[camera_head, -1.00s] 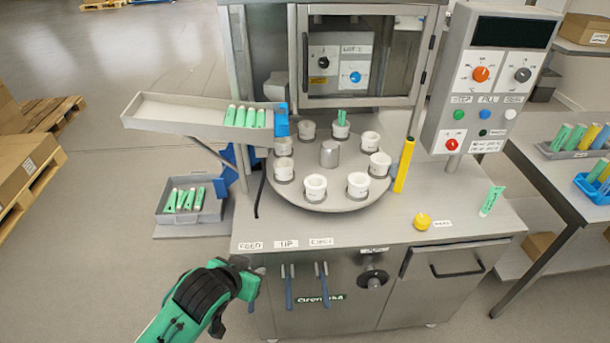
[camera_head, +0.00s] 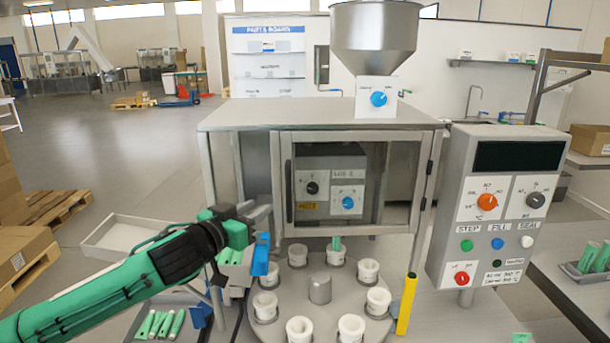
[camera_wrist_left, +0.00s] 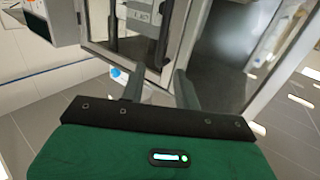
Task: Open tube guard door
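The guard door (camera_head: 381,137), a clear pane in a grey metal frame, is shut on the front of the machine cabinet. Its dark vertical handle (camera_head: 288,185) is on the left side of the frame. My left gripper (camera_head: 265,210) is raised just left of the handle's lower part, apart from it as far as I can tell. In the left wrist view my gripper (camera_wrist_left: 160,88) has its two fingers spread with nothing between them. A grey frame and dark glass lie ahead of the fingers there. My right gripper is not in view.
The rotary table (camera_head: 284,325) with several white cups sits below the door. A blue piece (camera_head: 260,256) on the tube chute is just under my gripper. A yellow post (camera_head: 406,305) and the control panel (camera_head: 456,180) stand at the right. A hopper (camera_head: 375,35) is on top.

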